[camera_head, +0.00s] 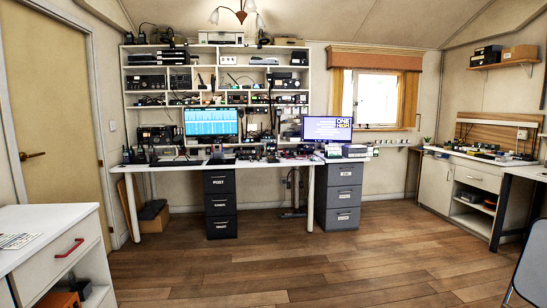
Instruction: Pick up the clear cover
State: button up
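I cannot make out a clear cover anywhere in this view; at this distance the small items on the desk and shelves are too small to tell apart. My gripper is not in view. The long white desk (262,163) stands across the room against the back wall, crowded with small devices. Above it is a white cubby shelf (127,77) filled with radio equipment.
Wooden floor (270,265) is open in the middle. A white cabinet with a red handle (35,250) is close at left. Dark drawer units (220,205) stand under the desk. A white counter (470,160) runs along the right wall. A chair (532,270) is at the right edge.

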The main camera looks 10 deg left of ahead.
aim_at(272, 156)
jog(key=u, duration=0.25)
jog(key=i+u, duration=0.1)
jog(key=i, duration=5.15)
jog(key=i+j+z, duration=0.1)
jog(key=i, duration=0.75)
jog(key=i+j+z, duration=0.1)
jog(key=i+z, duration=0.2)
